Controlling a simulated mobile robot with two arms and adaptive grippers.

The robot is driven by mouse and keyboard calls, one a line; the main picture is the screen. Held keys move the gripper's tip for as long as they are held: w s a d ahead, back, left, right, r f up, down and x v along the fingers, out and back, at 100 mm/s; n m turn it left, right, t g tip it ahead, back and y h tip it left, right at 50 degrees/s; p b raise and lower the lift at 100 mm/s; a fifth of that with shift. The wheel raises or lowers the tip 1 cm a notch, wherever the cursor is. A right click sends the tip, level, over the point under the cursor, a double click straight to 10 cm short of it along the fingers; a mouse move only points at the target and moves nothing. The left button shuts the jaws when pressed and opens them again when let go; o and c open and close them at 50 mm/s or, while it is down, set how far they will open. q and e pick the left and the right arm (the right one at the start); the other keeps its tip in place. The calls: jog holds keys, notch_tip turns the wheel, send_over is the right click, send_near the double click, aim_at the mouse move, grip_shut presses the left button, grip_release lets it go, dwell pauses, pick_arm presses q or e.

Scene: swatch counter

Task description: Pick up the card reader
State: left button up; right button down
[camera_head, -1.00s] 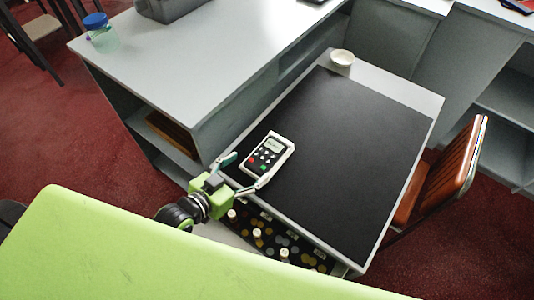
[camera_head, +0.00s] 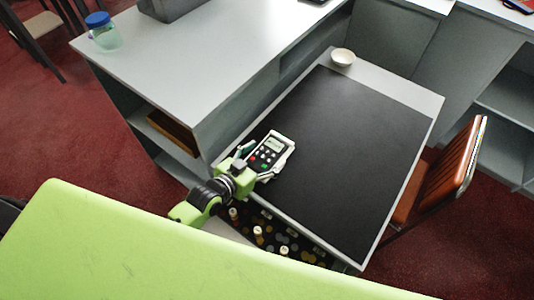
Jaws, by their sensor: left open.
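The card reader (camera_head: 271,149) is a small white device with a screen and dark, red and green keys. It lies on the black mat (camera_head: 345,160) near its left edge. My left gripper (camera_head: 258,161) is open, with one finger on each side of the reader's lower part. I cannot tell whether the fingers touch it. My right gripper does not show.
A small white bowl (camera_head: 343,58) stands behind the mat. An open drawer (camera_head: 283,238) with several pegs lies below the front edge. A brown chair (camera_head: 440,175) stands at right. A blue-lidded jar (camera_head: 102,32) stands on the grey counter (camera_head: 205,65).

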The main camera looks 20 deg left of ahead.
pick_arm(q)
jog(key=c, duration=1.4)
jog(key=shift+c, duration=0.2)
